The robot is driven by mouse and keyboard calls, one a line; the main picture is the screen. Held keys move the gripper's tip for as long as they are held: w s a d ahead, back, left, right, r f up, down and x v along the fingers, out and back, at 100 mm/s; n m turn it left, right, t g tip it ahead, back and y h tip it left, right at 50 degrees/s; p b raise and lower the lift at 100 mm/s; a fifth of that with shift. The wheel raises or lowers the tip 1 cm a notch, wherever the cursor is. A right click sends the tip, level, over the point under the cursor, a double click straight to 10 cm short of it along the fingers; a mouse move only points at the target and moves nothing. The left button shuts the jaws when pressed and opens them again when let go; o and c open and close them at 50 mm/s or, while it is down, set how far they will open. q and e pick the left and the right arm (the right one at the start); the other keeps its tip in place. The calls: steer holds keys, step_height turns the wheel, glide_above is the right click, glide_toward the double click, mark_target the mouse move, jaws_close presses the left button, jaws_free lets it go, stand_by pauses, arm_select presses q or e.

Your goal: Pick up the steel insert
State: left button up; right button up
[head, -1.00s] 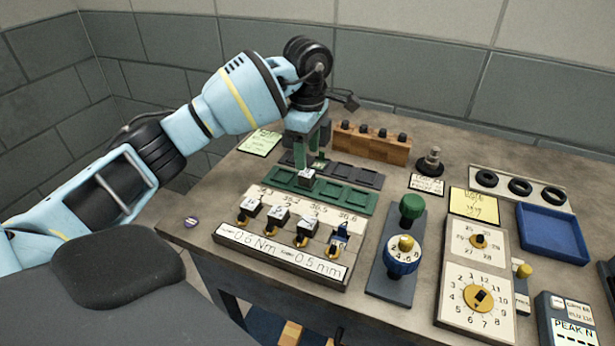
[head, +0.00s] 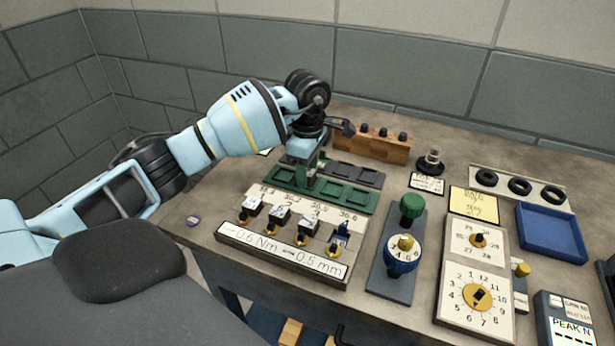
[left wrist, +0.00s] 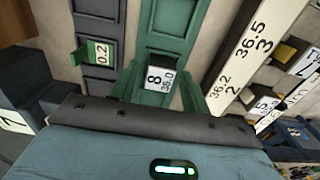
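The steel insert (left wrist: 158,78), a small block with a white face marked 8 and 35.0, sits in the green tray (left wrist: 170,18) in the left wrist view. My left gripper (left wrist: 161,92) is over the tray, with one green finger on each side of the insert. The fingers look apart, with a narrow gap to the insert. In the head view my left gripper (head: 309,172) points down at the green tray (head: 358,199) and largely hides the insert. My right gripper is in neither view.
A labelled stand (head: 280,252) with several small blocks is in front of the tray. A dark tray (head: 362,173) and an orange-brown block rack (head: 372,146) are behind. A green-knobbed fixture (head: 385,282), dial panel (head: 478,295) and blue tray (head: 552,233) are to the right.

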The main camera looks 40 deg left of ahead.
arm_select(q)
jaws_close()
steer(key=shift+r, duration=0.1)
step_height(320, 180, up, 10)
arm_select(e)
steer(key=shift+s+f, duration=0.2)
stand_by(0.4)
